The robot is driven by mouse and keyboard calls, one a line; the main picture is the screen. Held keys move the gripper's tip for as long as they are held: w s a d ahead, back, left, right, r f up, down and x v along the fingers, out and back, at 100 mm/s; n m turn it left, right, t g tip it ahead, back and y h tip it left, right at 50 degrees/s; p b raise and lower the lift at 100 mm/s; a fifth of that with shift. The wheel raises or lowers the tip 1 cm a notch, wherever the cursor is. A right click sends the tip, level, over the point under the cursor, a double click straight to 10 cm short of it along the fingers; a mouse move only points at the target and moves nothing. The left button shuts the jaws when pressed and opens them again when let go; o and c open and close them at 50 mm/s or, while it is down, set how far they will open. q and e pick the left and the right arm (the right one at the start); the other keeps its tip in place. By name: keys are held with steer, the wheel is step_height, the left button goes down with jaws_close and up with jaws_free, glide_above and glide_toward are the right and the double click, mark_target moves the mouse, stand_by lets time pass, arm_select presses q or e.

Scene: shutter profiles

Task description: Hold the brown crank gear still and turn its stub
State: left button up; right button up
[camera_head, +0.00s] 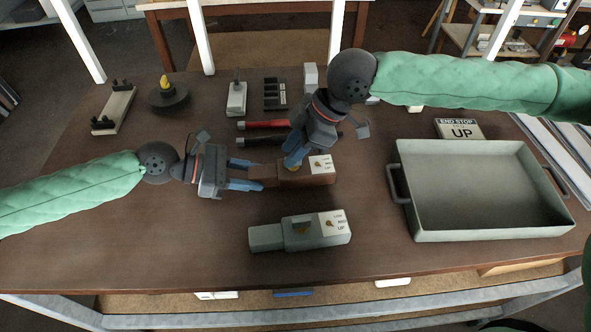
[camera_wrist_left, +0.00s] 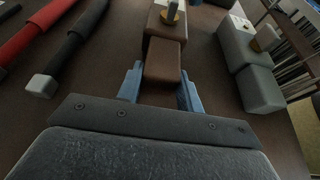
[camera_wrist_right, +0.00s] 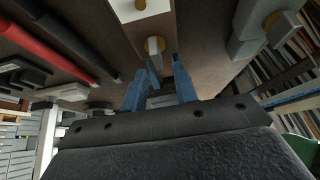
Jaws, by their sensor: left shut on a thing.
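The brown crank gear (camera_head: 307,180) lies on the table, a long brown block with a white label at its right end. Its narrower left end shows in the left wrist view (camera_wrist_left: 163,65). My left gripper (camera_head: 258,185) is shut on that narrow end, one blue finger on each side. My right gripper (camera_head: 291,163) points down over the gear's middle, beside the label. In the right wrist view the grey stub (camera_wrist_right: 155,46) on a brass disc is at its fingertips. The fingers look apart; I cannot tell whether they touch the stub. In the head view the gripper hides the stub.
A grey crank gear (camera_head: 300,232) lies just in front. A grey tray (camera_head: 480,235) stands at the right, an END STOP UP sign (camera_head: 460,129) behind it. Red (camera_head: 263,125) and black bars lie behind the left gripper. The table's front left is clear.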

mark_target(291, 173)
steer(key=shift+f, duration=1)
jaws_close()
steer(key=shift+f, duration=0.1)
steer(key=n+g, duration=0.1)
steer(key=n, duration=0.2)
steer(key=shift+n+g+h, duration=0.3)
steer(key=shift+g, duration=0.1)
steer(key=shift+n+g+h, duration=0.3)
steer(key=shift+n+g, duration=0.3)
steer(key=shift+n, duration=0.6)
